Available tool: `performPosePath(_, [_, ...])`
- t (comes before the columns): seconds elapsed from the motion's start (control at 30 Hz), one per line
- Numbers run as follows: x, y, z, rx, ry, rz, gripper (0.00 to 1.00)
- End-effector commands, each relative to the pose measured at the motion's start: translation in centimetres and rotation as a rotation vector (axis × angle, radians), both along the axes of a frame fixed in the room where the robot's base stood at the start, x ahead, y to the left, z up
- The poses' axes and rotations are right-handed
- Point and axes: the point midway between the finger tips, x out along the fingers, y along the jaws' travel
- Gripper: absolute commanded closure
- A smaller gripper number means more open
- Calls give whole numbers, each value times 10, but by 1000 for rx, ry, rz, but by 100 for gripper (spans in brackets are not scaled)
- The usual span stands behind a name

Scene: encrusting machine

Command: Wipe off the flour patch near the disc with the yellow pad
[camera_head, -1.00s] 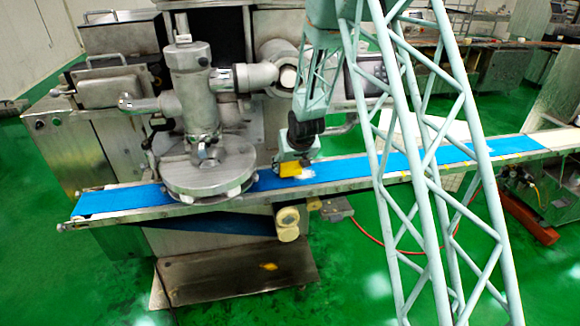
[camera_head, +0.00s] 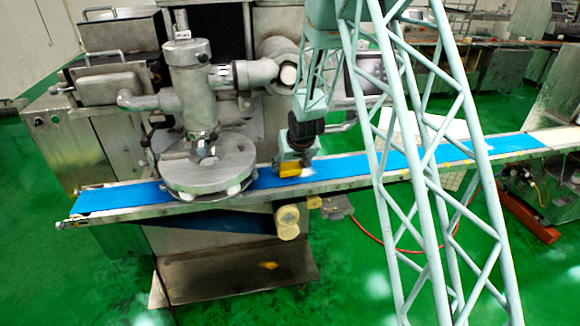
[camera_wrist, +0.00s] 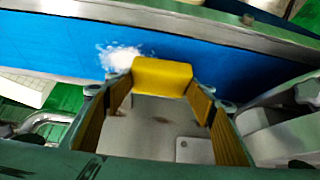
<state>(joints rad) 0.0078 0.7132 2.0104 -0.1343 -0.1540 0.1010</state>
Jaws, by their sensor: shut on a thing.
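My gripper (camera_head: 292,157) is shut on the yellow pad (camera_head: 290,170) and holds it low at the blue belt, to the right of the round metal disc (camera_head: 208,165). The wrist view shows the pad (camera_wrist: 163,77) between my two fingers. The white flour patch (camera_wrist: 118,57) lies on the blue belt, just left of the pad in that view, partly close against its edge. In the head view only a small bit of the flour (camera_head: 308,172) shows beside the pad. I cannot tell whether the pad's underside touches the belt.
A faint white mark (camera_head: 489,150) shows farther right. The machine's upright metal cylinder (camera_head: 192,90) and side pipes stand behind and left of my gripper.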

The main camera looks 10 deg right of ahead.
Motion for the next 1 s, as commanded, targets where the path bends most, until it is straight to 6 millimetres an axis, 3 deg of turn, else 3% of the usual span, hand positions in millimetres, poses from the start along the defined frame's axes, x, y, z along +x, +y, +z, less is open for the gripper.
performPosePath(1.0, [0,-5,-8,-1,0,-1,58])
